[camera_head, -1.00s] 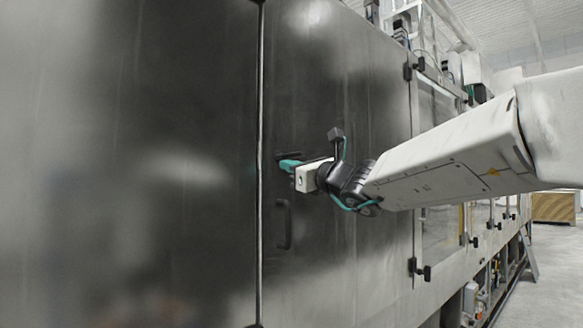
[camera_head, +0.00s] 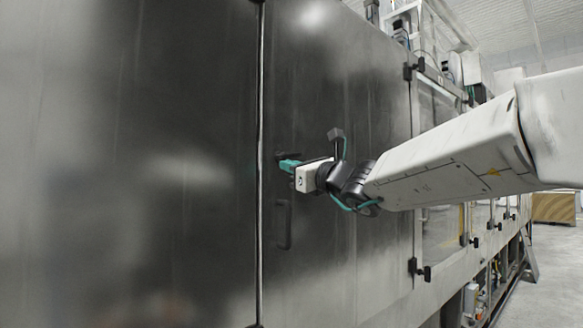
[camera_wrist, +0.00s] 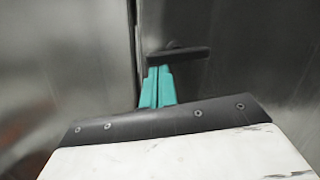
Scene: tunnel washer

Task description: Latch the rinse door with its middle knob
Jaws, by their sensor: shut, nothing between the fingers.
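The rinse door (camera_head: 335,80) is a grey metal panel right of a dark vertical seam, and it looks flush with the panel on the left. The knob (camera_head: 292,155) is a dark bar handle near the seam, mostly hidden behind my gripper (camera_head: 286,165). In the wrist view the knob (camera_wrist: 185,51) lies about level, pointing right from its pivot. My gripper also shows in the wrist view (camera_wrist: 159,70), its teal fingers together and empty, just below the knob's left part. I cannot tell whether they touch it.
A dark fixed pull handle (camera_head: 284,224) is on the door below my gripper. A windowed door (camera_head: 438,160) with black hinges (camera_head: 419,270) stands farther right. Open floor (camera_head: 560,270) lies at the far right.

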